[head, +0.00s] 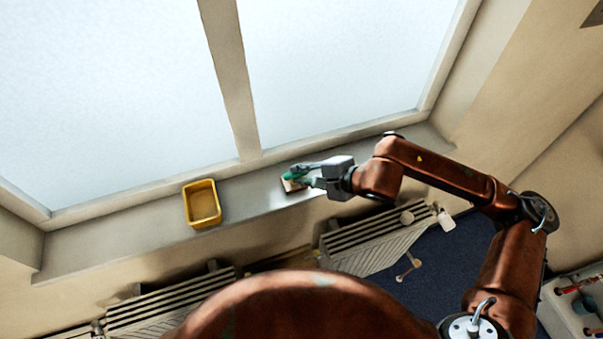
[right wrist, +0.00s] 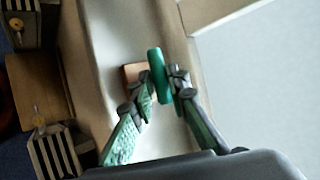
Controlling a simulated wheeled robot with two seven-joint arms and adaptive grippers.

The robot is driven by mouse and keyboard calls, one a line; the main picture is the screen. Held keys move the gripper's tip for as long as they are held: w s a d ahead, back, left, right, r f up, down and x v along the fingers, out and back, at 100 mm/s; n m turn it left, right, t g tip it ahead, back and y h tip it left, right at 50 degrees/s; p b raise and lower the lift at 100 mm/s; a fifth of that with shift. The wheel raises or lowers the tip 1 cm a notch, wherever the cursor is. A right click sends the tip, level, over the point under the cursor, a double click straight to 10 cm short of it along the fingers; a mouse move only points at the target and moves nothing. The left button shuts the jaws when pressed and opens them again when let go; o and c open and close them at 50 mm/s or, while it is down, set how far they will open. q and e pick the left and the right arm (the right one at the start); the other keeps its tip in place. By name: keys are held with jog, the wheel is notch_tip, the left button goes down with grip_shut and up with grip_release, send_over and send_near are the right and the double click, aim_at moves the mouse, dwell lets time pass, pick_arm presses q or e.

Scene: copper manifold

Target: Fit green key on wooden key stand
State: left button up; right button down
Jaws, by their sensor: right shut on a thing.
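The green key (right wrist: 156,68) shows in the right wrist view as a rounded green piece between my right gripper's fingertips. My right gripper (right wrist: 162,90) is shut on it. The wooden key stand (right wrist: 131,71) is a small brown block on the sill, partly hidden behind the key and one finger. In the head view my right gripper (head: 302,175) is over the stand (head: 291,186), with the green key (head: 290,176) at its tip. I cannot tell whether the key touches the stand. My left gripper is not in view.
The grey window sill (head: 250,195) runs below a large frosted window. A yellow tray (head: 187,206) stands on the sill to the left, with bare sill between it and the stand. Ribbed radiators (head: 370,240) are below the sill. A white bin (head: 560,310) is at the lower right.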

jog(key=shift+f, duration=0.2)
jog(key=c, duration=1.8)
grip_release()
jog(key=v, duration=1.2)
